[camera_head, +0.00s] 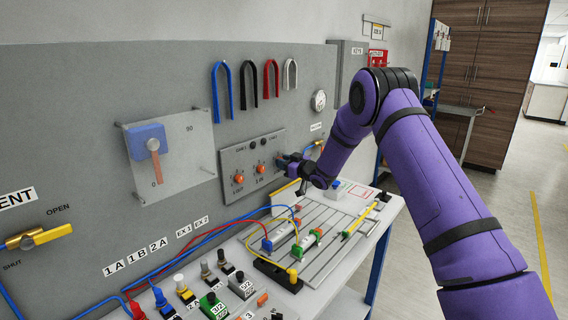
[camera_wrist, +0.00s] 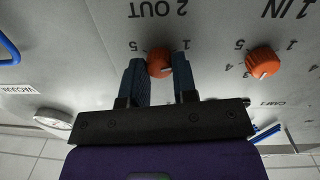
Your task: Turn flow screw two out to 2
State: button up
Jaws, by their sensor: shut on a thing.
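The orange flow screw marked "2 OUT" (camera_wrist: 160,62) sits on the grey panel in the wrist view, where the lettering shows upside down. My gripper (camera_wrist: 160,70) is shut on this screw, with one dark finger on each side. The scale digits 5 and 1 show beside the screw; its pointer cannot be made out. In the head view my gripper (camera_head: 281,161) is at the right end of the screw panel (camera_head: 247,155) and hides the screw it holds.
Another orange screw (camera_wrist: 263,62), marked "1 IN", is close beside. Two orange screws show in the head view, left (camera_head: 238,179) and middle (camera_head: 260,168). A round gauge (camera_head: 319,100) is above right. Below, a bench (camera_head: 365,207) carries blocks, hoses and buttons.

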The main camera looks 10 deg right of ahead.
jog(key=m, duration=0.9)
jog(key=shift+d+g, duration=0.1)
jog(key=shift+g, duration=0.2)
jog(key=shift+m, duration=0.3)
jog(key=o, duration=0.9)
jog(key=v, duration=1)
jog(key=shift+s+d, duration=0.2)
jog(key=shift+s, duration=0.1)
jog(key=shift+r, duration=0.1)
